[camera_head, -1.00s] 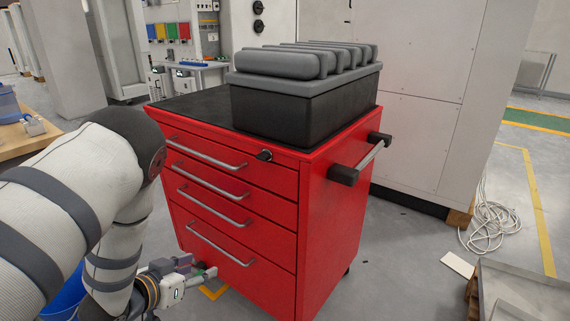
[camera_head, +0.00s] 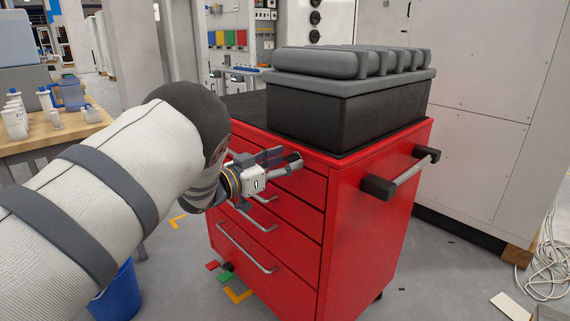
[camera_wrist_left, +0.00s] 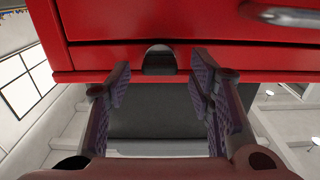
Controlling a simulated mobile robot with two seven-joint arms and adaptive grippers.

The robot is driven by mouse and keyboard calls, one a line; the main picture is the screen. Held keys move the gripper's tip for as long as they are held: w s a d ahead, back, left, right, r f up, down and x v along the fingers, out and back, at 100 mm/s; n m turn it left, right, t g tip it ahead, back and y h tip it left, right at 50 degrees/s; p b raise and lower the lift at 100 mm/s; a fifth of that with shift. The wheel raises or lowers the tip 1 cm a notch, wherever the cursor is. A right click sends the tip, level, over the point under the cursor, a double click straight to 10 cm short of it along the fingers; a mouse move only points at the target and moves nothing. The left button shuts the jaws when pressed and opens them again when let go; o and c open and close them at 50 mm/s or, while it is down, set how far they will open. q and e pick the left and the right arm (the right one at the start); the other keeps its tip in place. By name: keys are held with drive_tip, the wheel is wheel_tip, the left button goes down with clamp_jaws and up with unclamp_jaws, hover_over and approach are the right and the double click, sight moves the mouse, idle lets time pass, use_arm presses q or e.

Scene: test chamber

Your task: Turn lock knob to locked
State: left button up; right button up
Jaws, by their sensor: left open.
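The lock knob (camera_wrist_left: 160,60) is a small dark rounded knob on the front of the red tool cart (camera_head: 375,255), just under its top edge. In the head view it sits at the tips of my left gripper (camera_head: 280,161) and is partly hidden by the fingers. In the left wrist view my left gripper (camera_wrist_left: 158,80) is open, with one finger on each side of the knob and visible gaps between. I cannot tell the knob's turned position. My right gripper is not in view.
A black case (camera_head: 340,110) with grey rolls on its lid stands on the cart. Drawer handles (camera_head: 246,248) stick out of the cart's front, and a side handle (camera_head: 405,175) at right. A blue bucket (camera_head: 118,295) and a table (camera_head: 60,130) with bottles are at left.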

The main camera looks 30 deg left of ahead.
use_arm(q)
drive_tip(key=shift+w+d, duration=0.1)
drive_tip(key=shift+w, duration=0.1)
clamp_jaws()
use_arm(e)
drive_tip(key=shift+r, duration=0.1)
use_arm(q)
drive_tip(key=m+p, duration=0.1)
drive_tip(key=m, duration=0.3)
drive_tip(key=shift+r, duration=0.15)
drive_tip(key=m+p, duration=0.1)
drive_tip(key=m, duration=0.3)
drive_tip(key=shift+s+d+m, duration=0.1)
drive_tip(key=shift+m, duration=0.2)
drive_tip(key=m+p, duration=0.1)
drive_tip(key=m, duration=0.4)
drive_tip(key=shift+f, duration=0.2)
drive_tip(key=shift+f+m, duration=0.1)
drive_tip(key=shift+m, duration=2)
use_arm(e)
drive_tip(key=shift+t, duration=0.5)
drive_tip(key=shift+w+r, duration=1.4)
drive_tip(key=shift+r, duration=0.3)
